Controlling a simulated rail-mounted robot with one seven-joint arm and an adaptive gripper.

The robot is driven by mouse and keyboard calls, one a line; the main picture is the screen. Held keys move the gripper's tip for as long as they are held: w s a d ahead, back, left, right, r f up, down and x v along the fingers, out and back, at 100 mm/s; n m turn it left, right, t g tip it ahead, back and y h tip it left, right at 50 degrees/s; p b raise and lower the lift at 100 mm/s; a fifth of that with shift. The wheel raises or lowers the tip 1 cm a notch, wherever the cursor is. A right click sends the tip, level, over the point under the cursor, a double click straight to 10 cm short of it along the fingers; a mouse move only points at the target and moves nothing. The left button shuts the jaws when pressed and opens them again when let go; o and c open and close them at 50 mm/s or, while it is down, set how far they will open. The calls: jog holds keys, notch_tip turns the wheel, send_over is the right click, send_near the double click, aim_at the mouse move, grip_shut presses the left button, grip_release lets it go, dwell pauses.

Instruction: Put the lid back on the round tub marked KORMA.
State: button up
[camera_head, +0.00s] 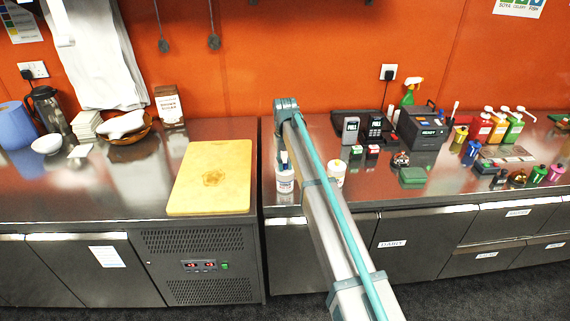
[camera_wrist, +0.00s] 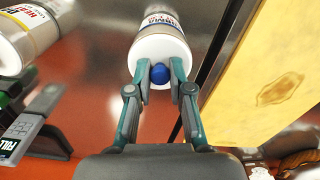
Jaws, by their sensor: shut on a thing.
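In the wrist view my gripper (camera_wrist: 160,69) is shut on the blue knob (camera_wrist: 160,77) of a white round lid (camera_wrist: 152,48). Directly beyond the lid is a white round tub (camera_wrist: 165,20) with dark blue lettering, upside down and only partly readable. Lid and tub look in line; I cannot tell whether they touch or a small gap is left. In the head view a white tub (camera_head: 285,183) stands on the steel counter just left of my arm. My gripper cannot be made out clearly there.
A second white tub (camera_wrist: 28,35) with red lettering stands close by; it also shows right of my arm (camera_head: 338,175). A yellow cutting board (camera_head: 212,178) lies to the left. Card terminals (camera_head: 350,130) and small boxes (camera_head: 356,152) stand to the right.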

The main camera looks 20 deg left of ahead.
dwell(0.4)
jog(key=o, duration=1.4)
jog(key=shift+r+p, duration=1.8)
jog(key=shift+r, duration=1.7)
grip_shut()
jog(key=shift+f, duration=0.75)
